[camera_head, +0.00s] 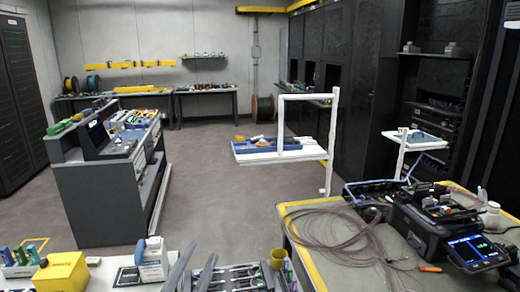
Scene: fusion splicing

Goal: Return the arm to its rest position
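Two slanted dark grey bars rise from the bottom edge, left of the middle, and seem to be the tips of my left gripper (193,266). They are cut off by the picture's edge, and I cannot tell for sure whether they are fingers or part of the bench. I see nothing held between them. They stand between a white box (152,262) and a tray of tools (236,277). My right gripper does not show.
A fusion splicer with a lit screen (478,250) and coiled fibre (335,232) are on the yellow-edged bench (312,262) at the right. A yellow box (62,272) is at lower left. A grey workstation (100,205) stands behind. The floor (215,190) between is clear.

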